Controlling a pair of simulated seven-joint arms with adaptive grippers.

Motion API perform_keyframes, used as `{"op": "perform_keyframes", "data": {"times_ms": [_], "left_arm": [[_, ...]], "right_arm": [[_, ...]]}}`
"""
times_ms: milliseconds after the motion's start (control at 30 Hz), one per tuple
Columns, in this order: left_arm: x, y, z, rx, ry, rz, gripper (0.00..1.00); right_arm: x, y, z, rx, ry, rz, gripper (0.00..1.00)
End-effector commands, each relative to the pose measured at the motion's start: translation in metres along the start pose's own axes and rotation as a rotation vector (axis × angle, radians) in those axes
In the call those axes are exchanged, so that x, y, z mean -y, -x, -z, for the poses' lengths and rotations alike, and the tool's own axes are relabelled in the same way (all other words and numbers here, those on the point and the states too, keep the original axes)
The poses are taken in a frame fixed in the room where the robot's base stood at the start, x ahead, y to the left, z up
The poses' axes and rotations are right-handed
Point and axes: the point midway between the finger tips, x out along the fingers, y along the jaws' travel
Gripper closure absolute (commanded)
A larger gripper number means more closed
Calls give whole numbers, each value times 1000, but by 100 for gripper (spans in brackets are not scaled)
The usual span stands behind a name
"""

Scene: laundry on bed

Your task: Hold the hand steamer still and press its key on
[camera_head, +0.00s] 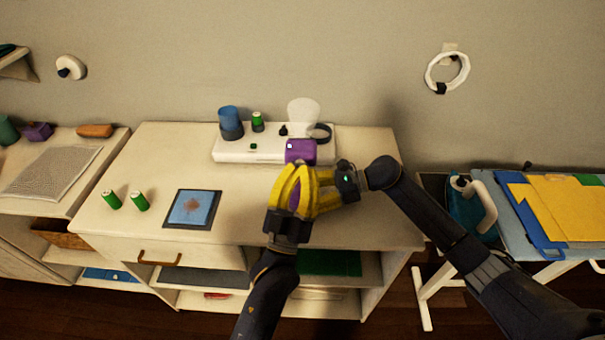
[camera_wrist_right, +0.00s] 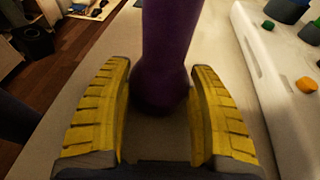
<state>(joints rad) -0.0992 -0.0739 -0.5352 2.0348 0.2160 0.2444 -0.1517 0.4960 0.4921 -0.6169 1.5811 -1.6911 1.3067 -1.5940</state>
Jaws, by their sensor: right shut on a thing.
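The hand steamer is purple. Its boxy upper part (camera_head: 300,151) shows above the yellow fingers in the head view, by the front edge of the white tray. In the right wrist view its purple handle (camera_wrist_right: 168,50) runs between my right fingers. My right gripper (camera_head: 316,194) comes in from the right and is shut on the handle. My left gripper (camera_head: 292,182) comes up from below, its yellow fingers overlapping the right ones in the picture, with purple showing between them. Whether the left fingers touch the steamer is unclear. The key is hidden or too small to make out.
The white tray (camera_head: 232,156) at the back holds a blue cup (camera_head: 230,122), a green spool and a white round-topped thing. An ironing board (camera_head: 510,183) stands at the right.

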Motion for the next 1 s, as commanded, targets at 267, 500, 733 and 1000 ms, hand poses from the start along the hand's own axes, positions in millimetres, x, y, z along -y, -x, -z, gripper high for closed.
{"op": "perform_keyframes", "data": {"times_ms": [267, 500, 733, 1000], "left_arm": [[-6, 12, 6, 1, 0, 0, 100], [-15, 28, 14, 1, -1, 0, 100], [-22, 42, 22, 0, 0, 0, 100], [-26, 48, 26, 0, 0, 0, 100]], "right_arm": [[0, 0, 0, 1, -1, -1, 55], [0, 0, 0, 1, -1, -1, 55], [0, 0, 0, 1, -1, -1, 55], [0, 0, 0, 1, -1, -1, 55]]}}
